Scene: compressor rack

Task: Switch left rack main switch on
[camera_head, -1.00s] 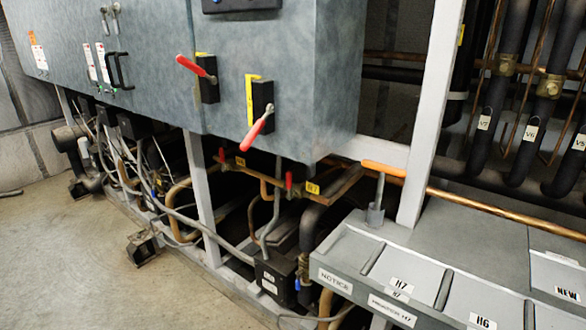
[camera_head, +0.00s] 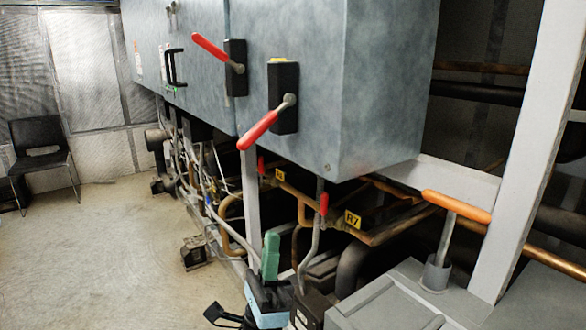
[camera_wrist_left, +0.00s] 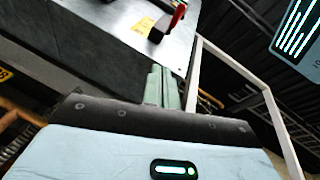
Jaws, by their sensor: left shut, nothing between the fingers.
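The grey electrical cabinet (camera_head: 385,90) carries two switches with red handles on black bases. The left handle (camera_head: 217,52) slants up and to the left from its base. The right handle (camera_head: 262,128) slants down and to the left from its base. My left gripper (camera_head: 270,250), with green fingers, is shut and empty below the cabinet, apart from both handles. In the left wrist view the shut fingers (camera_wrist_left: 160,87) point toward the cabinet, and a red handle (camera_wrist_left: 179,17) shows beyond them, beside a yellow label. My right gripper is not in view.
An orange-handled lever (camera_head: 456,205) stands at the right, near a white post (camera_head: 535,140). Pipes and small red valve levers (camera_head: 323,204) lie under the cabinet. A black chair (camera_head: 42,150) stands far left. The floor (camera_head: 110,250) at left is mostly clear.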

